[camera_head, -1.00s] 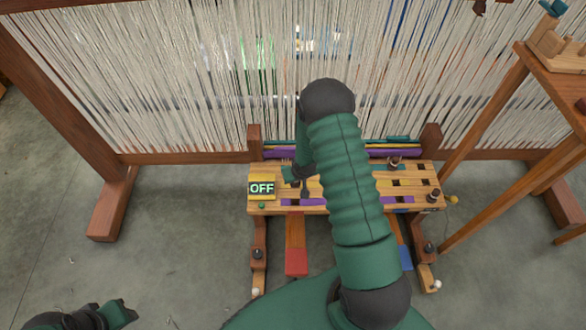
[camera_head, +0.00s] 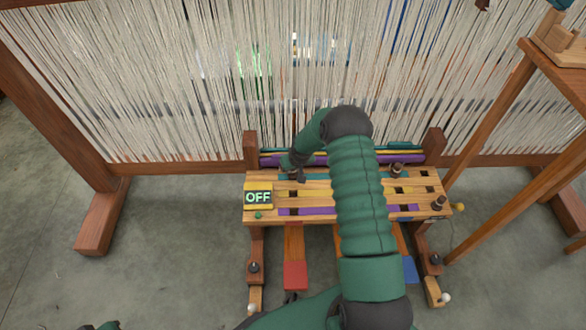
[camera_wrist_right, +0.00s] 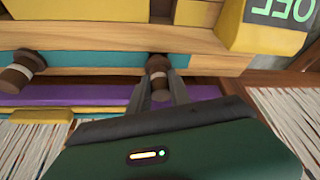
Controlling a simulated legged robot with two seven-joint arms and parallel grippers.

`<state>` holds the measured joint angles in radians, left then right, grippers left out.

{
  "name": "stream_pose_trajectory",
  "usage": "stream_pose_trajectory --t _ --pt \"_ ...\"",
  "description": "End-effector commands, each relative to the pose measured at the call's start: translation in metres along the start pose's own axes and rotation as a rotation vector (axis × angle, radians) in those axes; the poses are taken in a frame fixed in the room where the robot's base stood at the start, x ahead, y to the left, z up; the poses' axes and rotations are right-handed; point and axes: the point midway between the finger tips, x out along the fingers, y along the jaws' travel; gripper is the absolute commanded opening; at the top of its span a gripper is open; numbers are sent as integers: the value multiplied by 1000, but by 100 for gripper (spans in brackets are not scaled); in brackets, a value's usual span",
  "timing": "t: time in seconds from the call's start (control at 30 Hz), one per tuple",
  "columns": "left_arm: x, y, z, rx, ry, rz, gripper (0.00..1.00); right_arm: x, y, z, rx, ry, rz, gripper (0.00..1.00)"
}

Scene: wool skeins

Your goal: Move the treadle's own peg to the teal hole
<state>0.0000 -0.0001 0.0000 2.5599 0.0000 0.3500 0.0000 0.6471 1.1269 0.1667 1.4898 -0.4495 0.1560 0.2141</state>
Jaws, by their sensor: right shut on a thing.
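My right gripper (camera_head: 297,177) is over the back left of the wooden peg board (camera_head: 320,189). In the right wrist view its fingers are shut on a brown peg (camera_wrist_right: 158,70) with a pale band. The peg is at a dark hole in the teal strip (camera_wrist_right: 100,59); I cannot tell how deep it sits. The head view shows the teal strip (camera_head: 318,176) along the board's back row, partly behind my right arm. A second banded peg (camera_wrist_right: 22,70) stands on the teal strip. Only a sliver of my left arm's end (camera_head: 103,326) shows at the bottom edge.
An OFF sign (camera_head: 258,197) is at the board's left end. Below are a red treadle (camera_head: 295,274) and a blue one (camera_head: 409,268). More pegs stand at the right end (camera_head: 438,202). White warp threads (camera_head: 220,90) rise behind. A wooden stand (camera_head: 500,110) is at right.

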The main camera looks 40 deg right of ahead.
Motion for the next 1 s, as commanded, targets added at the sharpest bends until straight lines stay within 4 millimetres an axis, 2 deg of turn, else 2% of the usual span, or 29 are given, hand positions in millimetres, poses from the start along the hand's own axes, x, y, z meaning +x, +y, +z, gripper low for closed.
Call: stream_pose_trajectory --t 0.37,0.4,0.53,0.87,0.97,1.0 --pt "4 0 1 0 0 0 36 8 0 3 0 1 0 0" --pt "4 0 1 0 0 0 36 8 0 3 0 0 0 29" --pt "4 0 1 0 0 0 36 8 0 4 0 0 0 45" --pt "2 0 0 0 0 0 36 5 0 2 0 0 0 45" --pt "-6 0 -1 0 0 0 36 -10 0 -4 1 1 0 45" --pt "-12 0 -3 0 0 0 36 -20 0 -4 0 1 0 45"
